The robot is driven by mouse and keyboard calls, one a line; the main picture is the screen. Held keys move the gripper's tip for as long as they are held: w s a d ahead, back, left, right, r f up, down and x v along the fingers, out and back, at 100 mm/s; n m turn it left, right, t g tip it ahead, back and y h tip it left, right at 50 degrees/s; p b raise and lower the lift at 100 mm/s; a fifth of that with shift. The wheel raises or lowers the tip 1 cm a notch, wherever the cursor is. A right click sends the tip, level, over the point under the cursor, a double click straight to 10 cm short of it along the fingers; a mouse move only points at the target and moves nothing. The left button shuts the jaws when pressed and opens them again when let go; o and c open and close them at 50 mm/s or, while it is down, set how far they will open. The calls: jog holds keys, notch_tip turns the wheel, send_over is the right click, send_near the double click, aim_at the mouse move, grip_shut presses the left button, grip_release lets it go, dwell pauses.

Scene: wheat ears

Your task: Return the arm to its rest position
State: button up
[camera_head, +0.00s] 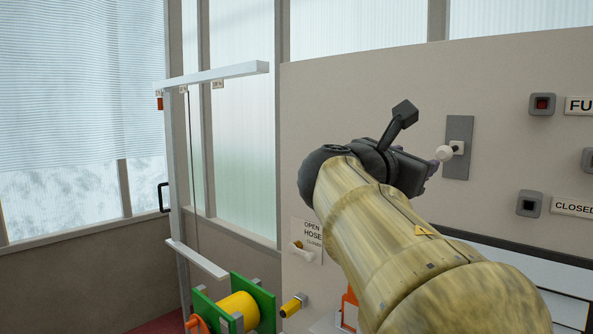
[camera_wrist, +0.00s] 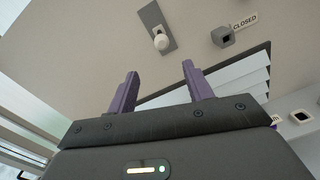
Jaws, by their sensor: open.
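My arm reaches up and forward from the lower right in the head view, its links a mottled yellow. My gripper (camera_wrist: 160,85) shows in the wrist view with two purple fingers spread apart and nothing between them. In the head view the gripper (camera_head: 432,172) is seen from behind, largely hidden by the wrist. A white-knobbed lever switch (camera_head: 446,152) on a grey plate is on the wall panel by the gripper in the head view. The same knob (camera_wrist: 161,41) lies beyond the fingers in the wrist view, apart from them.
The beige panel (camera_head: 350,95) stands close ahead, with a red-button box (camera_head: 542,104) and a black-button box (camera_head: 530,204) at right. White louvres (camera_wrist: 235,75) are below the fingers' far side. A yellow drum (camera_head: 238,311) with green sides stands low, beside a white-barred frame (camera_head: 215,76).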

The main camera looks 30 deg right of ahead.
jog(key=shift+a, duration=0.45)
jog(key=w+a+f+m+t+y, duration=0.1)
jog(key=w+a+f+y, duration=0.25)
jog(key=f, duration=0.55)
jog(key=w+a+f+m+y, duration=0.2)
jog(key=w+a+f+y, duration=0.15)
jog(key=f, duration=0.65)
jog(key=w+a+f+m+t+y, duration=0.1)
jog(key=w+a+f+y, duration=0.2)
jog(key=f, duration=0.6)
jog(key=s+a+f+m+g+y, duration=0.2)
jog(key=a+f+m, duration=0.4)
jog(key=a+f, duration=0.3)
jog(key=s+a+f+m+g+y+b, duration=0.1)
jog(key=s+a+f+m+y, duration=0.4)
jog(key=f, duration=1)
jog(key=a+m, duration=0.2)
jog(key=a, duration=0.2)
jog(key=shift+m+g, duration=0.3)
jog(key=shift+g, duration=0.1)
jog(key=shift+f, duration=0.1)
jog(key=shift+c, duration=0.4)
